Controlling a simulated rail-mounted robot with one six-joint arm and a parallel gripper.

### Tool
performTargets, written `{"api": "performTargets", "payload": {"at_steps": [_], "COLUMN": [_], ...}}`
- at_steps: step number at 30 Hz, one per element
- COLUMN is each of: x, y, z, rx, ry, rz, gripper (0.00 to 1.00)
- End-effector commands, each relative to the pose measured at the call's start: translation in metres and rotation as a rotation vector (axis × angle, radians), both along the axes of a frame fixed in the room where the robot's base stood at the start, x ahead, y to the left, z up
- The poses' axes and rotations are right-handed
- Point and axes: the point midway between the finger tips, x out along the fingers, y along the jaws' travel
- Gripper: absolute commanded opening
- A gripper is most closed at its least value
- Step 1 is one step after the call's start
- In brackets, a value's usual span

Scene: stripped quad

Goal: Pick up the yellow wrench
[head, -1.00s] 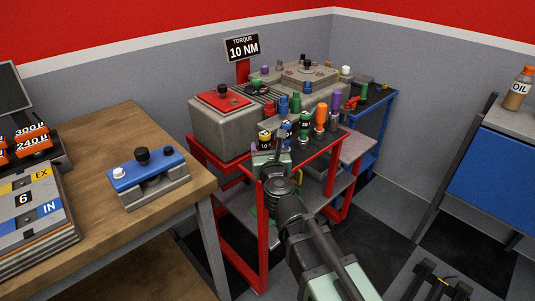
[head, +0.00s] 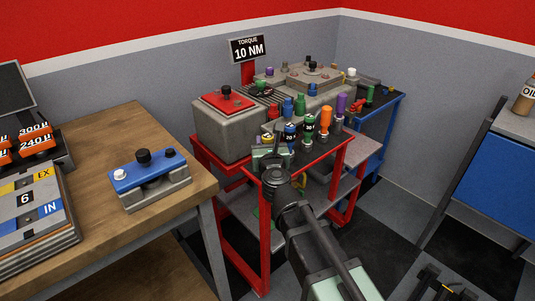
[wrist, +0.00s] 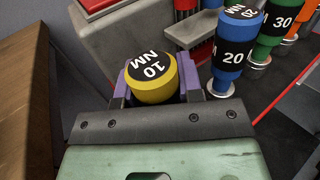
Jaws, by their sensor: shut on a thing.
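The yellow wrench, with a black end marked 10 NM, stands upright at the front left of the tool row on the red cart; its head (wrist: 150,77) shows in the wrist view. My gripper (wrist: 152,84) has its purple fingers on either side of the yellow head and is shut on it. In the head view my gripper (head: 268,153) is at the cart's front edge and hides most of the yellow wrench (head: 268,139). The wrench's lower part is hidden in both views.
A blue 20 wrench (wrist: 233,48) and a green 30 wrench (wrist: 270,32) stand close on the right. An orange wrench (head: 325,120) and a purple wrench (head: 340,106) follow. A grey box with a red top (head: 226,127) stands behind. A wooden bench (head: 95,205) lies left.

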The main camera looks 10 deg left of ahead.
Motion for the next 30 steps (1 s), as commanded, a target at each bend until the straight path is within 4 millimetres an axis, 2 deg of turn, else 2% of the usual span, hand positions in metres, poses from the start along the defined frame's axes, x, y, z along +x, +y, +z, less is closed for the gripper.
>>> {"api": "performTargets", "payload": {"at_steps": [5,11,14,21,24,27,30], "x": [0.0,0.0,0.0,0.0,0.0,0.0,0.0], "y": [0.0,0.0,0.0,0.0,0.0,0.0,0.0], "z": [0.005,0.031,0.056,0.145,0.175,0.194,0.202], "rx": [0.0,0.0,0.0,0.0,0.0,0.0,0.0], "ry": [0.0,0.0,0.0,0.0,0.0,0.0,0.0], "rz": [0.0,0.0,0.0,0.0,0.0,0.0,0.0], "gripper": [0.01,0.01,0.01,0.01,0.01,0.01,0.01]}}
